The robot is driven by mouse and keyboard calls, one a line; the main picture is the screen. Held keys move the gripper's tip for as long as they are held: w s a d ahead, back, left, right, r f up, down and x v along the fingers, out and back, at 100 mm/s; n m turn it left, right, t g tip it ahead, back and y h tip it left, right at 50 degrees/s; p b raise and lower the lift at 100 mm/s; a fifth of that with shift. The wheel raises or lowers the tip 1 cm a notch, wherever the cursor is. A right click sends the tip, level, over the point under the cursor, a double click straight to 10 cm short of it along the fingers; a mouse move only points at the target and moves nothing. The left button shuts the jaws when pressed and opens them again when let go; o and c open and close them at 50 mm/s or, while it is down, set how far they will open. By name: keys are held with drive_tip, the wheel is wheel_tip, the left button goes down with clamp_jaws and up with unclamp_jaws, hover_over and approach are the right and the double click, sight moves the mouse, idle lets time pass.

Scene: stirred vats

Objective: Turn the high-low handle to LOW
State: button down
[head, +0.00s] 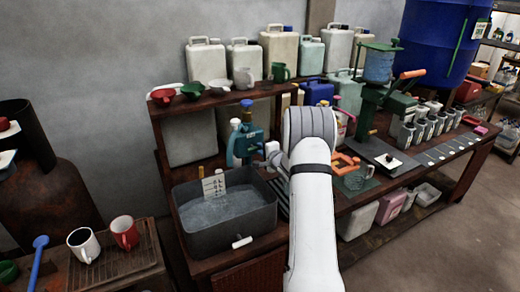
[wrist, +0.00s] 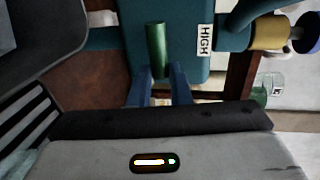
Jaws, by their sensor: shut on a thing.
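The high-low handle is a green bar (wrist: 156,45) in the wrist view, in front of a teal housing (wrist: 190,75). A white HIGH label (wrist: 204,39) is on the housing, to the right of the handle; no LOW label is visible. My gripper (wrist: 158,80) has its two blue fingers shut on the handle's near end. In the head view the teal machine (head: 246,142) stands behind the grey basin, and my gripper (head: 272,152) reaches its right side. The handle cannot be made out there.
A grey basin (head: 190,233) of liquid stands in front of the machine, with a marked white card (head: 214,187) in it. A shelf with several cups is behind. An orange-framed item (head: 346,163) and a green press (head: 370,100) are to the right of my arm.

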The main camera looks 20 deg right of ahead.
drive_tip(key=c, duration=1.3)
unclamp_jaws()
drive_tip(key=shift+c, duration=0.2)
drive_tip(key=s+r+b, duration=0.1)
drive_tip(key=s, duration=0.6)
drive_tip(key=shift+s+d+r, duration=0.2)
drive_tip(key=shift+s+r, duration=0.05)
drive_tip(key=shift+s, duration=0.05)
